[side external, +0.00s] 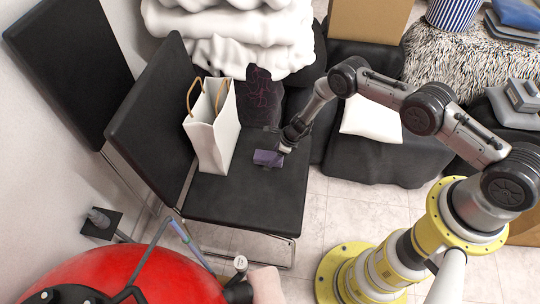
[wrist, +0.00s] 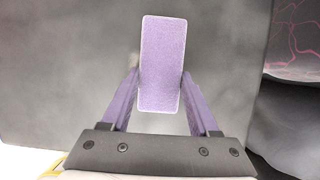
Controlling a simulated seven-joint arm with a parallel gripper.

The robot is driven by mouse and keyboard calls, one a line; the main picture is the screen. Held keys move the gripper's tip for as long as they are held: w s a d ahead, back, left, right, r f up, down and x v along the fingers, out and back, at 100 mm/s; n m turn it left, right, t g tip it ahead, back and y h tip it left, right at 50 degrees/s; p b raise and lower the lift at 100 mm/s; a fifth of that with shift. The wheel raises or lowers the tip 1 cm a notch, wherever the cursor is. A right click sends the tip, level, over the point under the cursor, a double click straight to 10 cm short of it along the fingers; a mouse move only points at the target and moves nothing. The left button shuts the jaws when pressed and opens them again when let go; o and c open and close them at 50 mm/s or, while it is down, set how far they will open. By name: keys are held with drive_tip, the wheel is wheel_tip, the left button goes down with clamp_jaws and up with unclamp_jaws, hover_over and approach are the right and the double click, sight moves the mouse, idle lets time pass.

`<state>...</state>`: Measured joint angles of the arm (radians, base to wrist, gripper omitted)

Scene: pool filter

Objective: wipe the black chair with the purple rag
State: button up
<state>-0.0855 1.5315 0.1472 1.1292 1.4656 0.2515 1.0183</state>
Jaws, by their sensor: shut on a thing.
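The purple rag (side external: 268,158) is a small flat block at the black chair's seat, toward its right side. In the wrist view the purple rag (wrist: 161,65) stands between the two purple fingers of my gripper (wrist: 155,92), which are shut on its sides. My gripper (side external: 282,152) also shows in the side view, reaching down from the right. The black chair (side external: 245,205) has a dark flat seat and a tilted backrest at the left. Its seat (wrist: 60,70) fills most of the wrist view. I cannot tell whether the rag touches the seat.
A white paper bag (side external: 212,130) with tan handles stands on the seat, left of the rag. A dark item with pink lines (side external: 262,95) is at the seat's back. A red rounded machine (side external: 130,275) is in front. The seat's front part is clear.

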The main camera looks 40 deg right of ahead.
drive_tip(key=shift+s+d, duration=0.2)
drive_tip(key=shift+w+a+f, duration=0.15)
drive_tip(key=shift+w+a, duration=0.7)
drive_tip(key=shift+s+d, duration=0.85)
drive_tip(key=shift+w+a+f, duration=0.15)
drive_tip(key=shift+w+a, duration=0.6)
drive_tip(key=shift+a, duration=0.1)
drive_tip(key=shift+s+d, duration=0.9)
drive_tip(key=shift+s, duration=0.05)
drive_tip(key=shift+w+a, duration=0.9)
drive_tip(key=shift+w+r, duration=0.1)
drive_tip(key=shift+r, duration=0.2)
